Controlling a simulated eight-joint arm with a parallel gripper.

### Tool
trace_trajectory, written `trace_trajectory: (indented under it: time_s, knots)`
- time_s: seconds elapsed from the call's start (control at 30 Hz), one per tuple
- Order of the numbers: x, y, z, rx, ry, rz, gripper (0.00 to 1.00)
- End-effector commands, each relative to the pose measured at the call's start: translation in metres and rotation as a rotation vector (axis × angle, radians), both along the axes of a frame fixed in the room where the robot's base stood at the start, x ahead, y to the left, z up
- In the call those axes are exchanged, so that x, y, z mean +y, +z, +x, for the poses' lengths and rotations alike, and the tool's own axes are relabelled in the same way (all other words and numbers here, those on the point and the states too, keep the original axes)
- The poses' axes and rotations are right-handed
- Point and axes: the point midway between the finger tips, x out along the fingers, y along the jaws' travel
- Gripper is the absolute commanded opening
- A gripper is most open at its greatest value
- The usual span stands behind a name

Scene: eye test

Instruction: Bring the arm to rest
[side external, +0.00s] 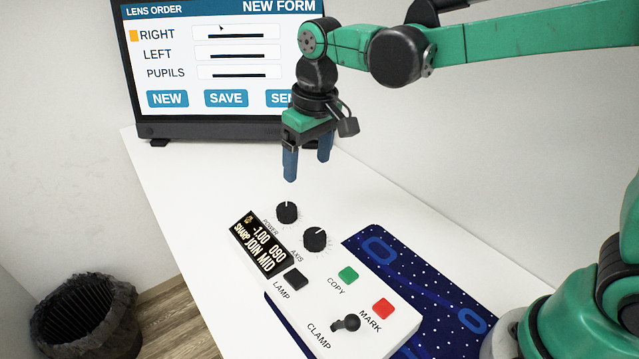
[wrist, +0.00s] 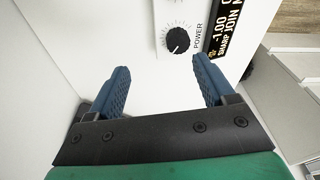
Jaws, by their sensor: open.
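My gripper (side external: 307,168) hangs from the green arm in the side external view, pointing down, with its two blue fingers apart and nothing between them. It is above the white table, in front of the screen and behind the control box (side external: 352,289). In the wrist view the two blue fingers of my gripper (wrist: 162,88) stand wide apart over the bare table. The POWER knob (wrist: 178,40) of the box shows just beyond the fingertips there. In the side external view the same knob is at the box's far end, apart from the fingers.
A screen (side external: 217,119) headed LENS ORDER stands at the back. The box carries an AXIS knob (side external: 315,239), a display (side external: 259,244), LAMP, COPY and MARK buttons, and a CLAMP lever (side external: 346,323). A blue patterned mat (side external: 440,290) lies under it. A bin (side external: 85,318) stands on the floor.

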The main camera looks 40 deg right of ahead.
Motion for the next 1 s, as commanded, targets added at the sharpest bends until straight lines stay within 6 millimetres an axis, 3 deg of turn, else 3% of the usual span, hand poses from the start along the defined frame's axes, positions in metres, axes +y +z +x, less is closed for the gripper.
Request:
trace_trajectory:
  time_s: [0.2,0.5,0.7,1.0]
  knots:
    - [-0.038,0.022,-0.046,-0.189,-0.068,0.026,0.76]
    - [-0.07,0.011,-0.099,-0.417,-0.143,0.033,0.76]
    - [-0.077,0.002,-0.111,-0.479,-0.161,0.03,0.76]
    - [-0.077,0.002,-0.111,-0.484,-0.162,0.03,0.76]
